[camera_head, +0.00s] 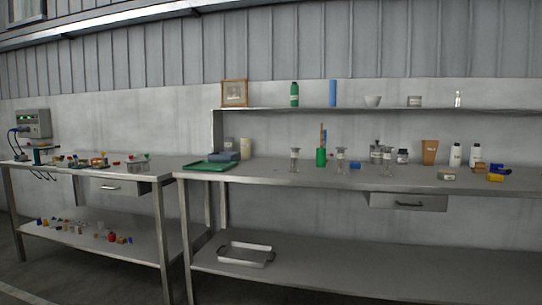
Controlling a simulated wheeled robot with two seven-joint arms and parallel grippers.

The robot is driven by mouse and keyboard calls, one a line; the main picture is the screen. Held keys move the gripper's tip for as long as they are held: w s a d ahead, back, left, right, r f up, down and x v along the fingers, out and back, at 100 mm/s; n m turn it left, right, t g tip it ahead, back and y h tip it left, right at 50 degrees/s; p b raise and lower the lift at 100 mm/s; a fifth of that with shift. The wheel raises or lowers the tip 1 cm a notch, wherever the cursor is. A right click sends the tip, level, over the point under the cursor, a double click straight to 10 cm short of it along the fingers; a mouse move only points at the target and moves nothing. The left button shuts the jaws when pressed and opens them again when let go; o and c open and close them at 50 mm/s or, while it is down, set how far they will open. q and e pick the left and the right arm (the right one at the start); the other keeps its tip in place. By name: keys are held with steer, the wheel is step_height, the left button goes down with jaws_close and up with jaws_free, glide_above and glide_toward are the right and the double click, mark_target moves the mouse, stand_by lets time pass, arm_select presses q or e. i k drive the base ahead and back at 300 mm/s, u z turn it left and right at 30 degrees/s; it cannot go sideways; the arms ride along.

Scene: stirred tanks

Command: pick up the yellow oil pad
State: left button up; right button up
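A small flat yellow item (495,177), which may be the yellow oil pad, lies at the far right of the long steel bench top (340,172), near its front. Blue and orange-yellow small items (498,168) lie just behind it and seem to touch or overlap it. They are too small to tell apart clearly. Neither of my grippers is in view.
White bottles (455,155) and a brown container (429,152) stand behind it. A pale block (446,177) lies to its left. Glass vessels (341,160), a green bottle (321,157) and a green tray (209,165) stand farther left. A shelf (350,109) runs above.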

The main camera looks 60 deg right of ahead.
mark_target(492, 177)
steer(key=i, duration=0.85)
steer(key=z, duration=3.85)
